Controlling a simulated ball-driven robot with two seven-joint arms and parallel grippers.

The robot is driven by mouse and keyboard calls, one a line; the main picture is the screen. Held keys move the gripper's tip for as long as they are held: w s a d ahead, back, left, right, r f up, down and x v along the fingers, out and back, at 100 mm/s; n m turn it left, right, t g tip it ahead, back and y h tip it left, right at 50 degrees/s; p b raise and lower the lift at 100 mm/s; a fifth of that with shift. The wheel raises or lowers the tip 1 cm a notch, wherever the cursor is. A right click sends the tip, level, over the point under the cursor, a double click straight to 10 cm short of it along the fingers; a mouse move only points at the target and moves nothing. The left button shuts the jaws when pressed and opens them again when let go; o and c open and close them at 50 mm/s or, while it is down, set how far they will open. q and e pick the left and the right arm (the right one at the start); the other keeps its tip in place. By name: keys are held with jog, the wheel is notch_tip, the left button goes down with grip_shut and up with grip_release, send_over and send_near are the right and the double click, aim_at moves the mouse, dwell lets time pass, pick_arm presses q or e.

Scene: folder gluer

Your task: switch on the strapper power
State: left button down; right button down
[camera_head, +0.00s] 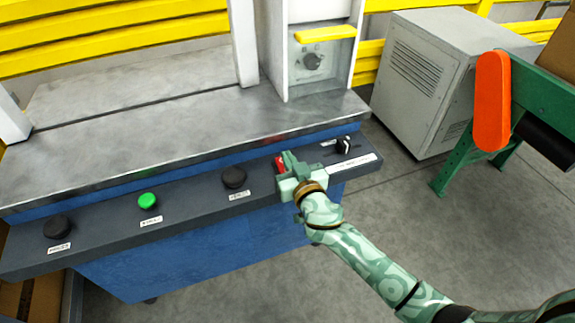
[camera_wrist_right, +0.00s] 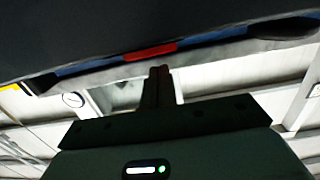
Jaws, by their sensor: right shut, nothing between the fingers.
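The strapper's dark control panel (camera_head: 190,204) runs along the front of the metal-topped table. A red rocker-like switch (camera_head: 279,163) sits on it, right of the black buttons, partly hidden by my right gripper. My right gripper (camera_head: 287,160) is shut and empty, right beside the red switch. In the right wrist view the closed fingers (camera_wrist_right: 160,72) point at the panel, just below the red switch (camera_wrist_right: 150,52). I cannot tell whether they touch it. The switch's on or off position is not clear. My left gripper is not in view.
A green button (camera_head: 148,201) and black buttons (camera_head: 234,177) lie left of the switch. A black knob (camera_head: 344,145) lies to its right. A grey cabinet (camera_head: 425,80) and an orange-ended conveyor (camera_head: 491,100) stand to the right.

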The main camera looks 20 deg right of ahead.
jog(key=shift+w+f, duration=0.15)
jog(key=shift+f, duration=0.5)
jog(key=shift+r, duration=0.1)
